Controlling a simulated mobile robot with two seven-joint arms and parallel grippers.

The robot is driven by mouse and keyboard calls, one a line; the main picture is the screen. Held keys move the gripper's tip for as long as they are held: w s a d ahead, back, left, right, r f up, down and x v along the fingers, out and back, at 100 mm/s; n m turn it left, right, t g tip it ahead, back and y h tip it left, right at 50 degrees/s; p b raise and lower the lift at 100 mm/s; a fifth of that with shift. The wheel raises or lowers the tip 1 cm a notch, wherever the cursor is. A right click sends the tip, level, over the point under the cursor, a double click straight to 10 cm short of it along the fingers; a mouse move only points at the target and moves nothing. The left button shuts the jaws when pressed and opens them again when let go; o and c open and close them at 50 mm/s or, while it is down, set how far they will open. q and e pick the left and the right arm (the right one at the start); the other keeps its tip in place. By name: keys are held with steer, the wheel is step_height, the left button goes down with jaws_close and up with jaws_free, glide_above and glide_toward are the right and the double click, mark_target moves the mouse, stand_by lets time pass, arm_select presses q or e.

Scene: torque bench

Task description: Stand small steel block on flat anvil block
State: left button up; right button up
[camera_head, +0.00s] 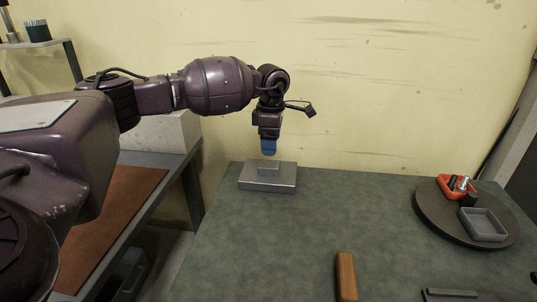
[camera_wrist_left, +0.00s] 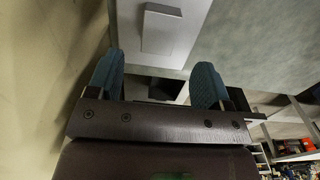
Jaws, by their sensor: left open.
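The flat anvil block (camera_head: 267,183) is a low grey metal slab on the green bench near its back left edge. The small steel block (camera_head: 268,166) sits on top of the anvil block, near its middle. My left gripper (camera_head: 269,152) is just above the small block, pointing down, with blue fingers. In the left wrist view the left gripper (camera_wrist_left: 156,62) is open and empty, its fingers well apart. There the small steel block (camera_wrist_left: 161,29) lies beyond the fingertips on the anvil block (camera_wrist_left: 196,16). My right gripper is not in view.
A brown wooden handle (camera_head: 346,276) and a dark bar (camera_head: 450,293) lie at the front. The middle of the bench is clear.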

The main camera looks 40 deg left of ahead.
mark_target(271, 164)
arm_select(q)
step_height(271, 164, up, 4)
steer(key=shift+r, duration=0.25)
stand_by(0.5)
